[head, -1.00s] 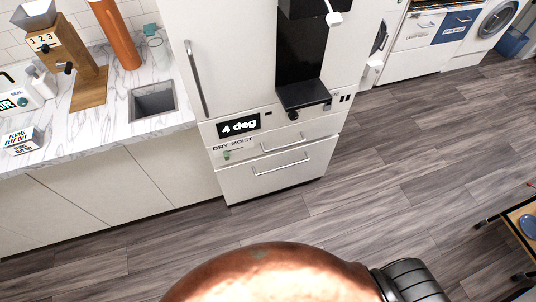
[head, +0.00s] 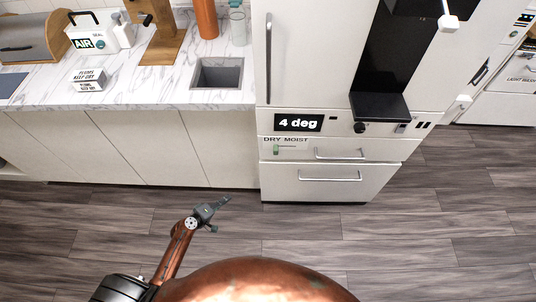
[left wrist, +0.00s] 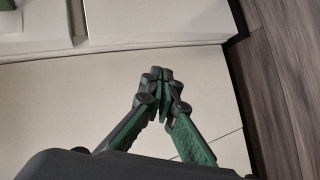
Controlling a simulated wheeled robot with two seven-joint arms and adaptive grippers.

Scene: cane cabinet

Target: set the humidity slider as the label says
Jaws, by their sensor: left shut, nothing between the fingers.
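The humidity slider has a small green knob (head: 276,150) at the left end of its track, under the words DRY MOIST (head: 286,140) on the upper drawer front. The knob is on the DRY side. A small label block (head: 90,80) on the counter reads PLUMS KEEP DRY. My left gripper (head: 226,200) is over the floor in the picture, below and left of the slider and apart from it. In the left wrist view its fingers (left wrist: 160,73) are shut and empty. A green piece (left wrist: 7,5) at that view's top left may be the knob. My right gripper is out of view.
The white fridge (head: 325,60) has a 4 deg display (head: 298,123), a dispenser shelf (head: 380,106) and two drawer handles (head: 340,154). The counter (head: 150,95) with its sink (head: 217,74) stands at left. The floor (head: 330,230) in front is clear.

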